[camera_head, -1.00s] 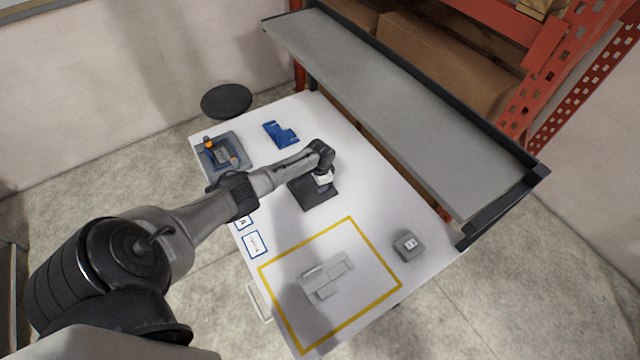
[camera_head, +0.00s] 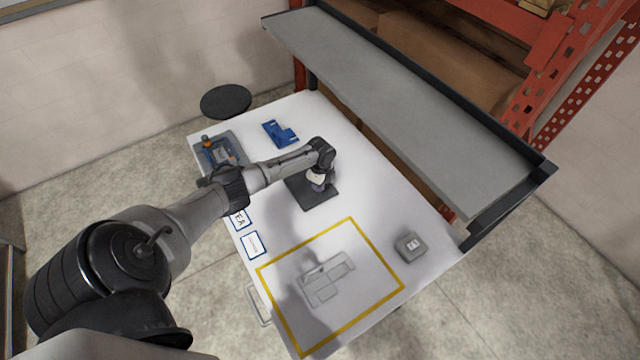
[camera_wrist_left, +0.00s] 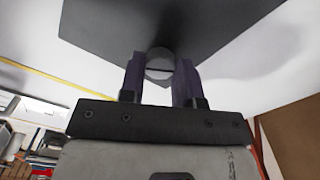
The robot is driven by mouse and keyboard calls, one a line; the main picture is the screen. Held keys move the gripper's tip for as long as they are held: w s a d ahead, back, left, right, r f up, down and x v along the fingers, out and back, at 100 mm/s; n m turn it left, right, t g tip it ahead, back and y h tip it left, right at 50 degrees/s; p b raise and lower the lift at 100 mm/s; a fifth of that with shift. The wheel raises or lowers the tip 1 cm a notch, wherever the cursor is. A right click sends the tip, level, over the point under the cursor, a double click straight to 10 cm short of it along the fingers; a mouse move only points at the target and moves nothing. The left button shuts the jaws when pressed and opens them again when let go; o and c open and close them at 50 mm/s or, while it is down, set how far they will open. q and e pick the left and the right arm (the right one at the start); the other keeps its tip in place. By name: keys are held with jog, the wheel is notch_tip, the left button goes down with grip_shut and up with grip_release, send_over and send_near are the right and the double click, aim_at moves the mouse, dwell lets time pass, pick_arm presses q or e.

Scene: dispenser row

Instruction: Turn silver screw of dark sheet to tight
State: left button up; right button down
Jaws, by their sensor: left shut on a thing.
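The dark sheet (camera_head: 320,196) lies on the white table under my left gripper. It also fills the top of the left wrist view (camera_wrist_left: 220,25). The silver screw (camera_wrist_left: 160,62) has a round grey head with a dark slot, which runs roughly sideways in the left wrist view. My left gripper (camera_wrist_left: 161,78) is shut on the screw, one purple-grey finger on each side of its head. In the head view the left gripper (camera_head: 318,186) points down over the sheet and hides the screw. My right gripper is not in view.
A blue part (camera_head: 281,134) and a grey fixture with orange bits (camera_head: 217,152) lie toward the far left. A yellow outline (camera_head: 376,254) surrounds grey blocks (camera_head: 328,280). A small grey box (camera_head: 409,246) stands to the right. A grey shelf (camera_head: 400,105) runs along the back edge.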

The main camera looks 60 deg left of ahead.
pick_arm(q)
jog(key=m+b, duration=0.1)
jog(key=m, duration=0.3)
jog(key=shift+w+d, duration=0.1)
jog(key=shift+r+m, duration=0.1)
jog(key=shift+m, duration=0.4)
jog(key=shift+m+b, duration=0.3)
jog(key=shift+b, duration=0.05)
jog(key=o, duration=0.9)
jog(key=shift+o, duration=0.2)
notch_tip(320, 180, up, 12)
dwell(0.4)
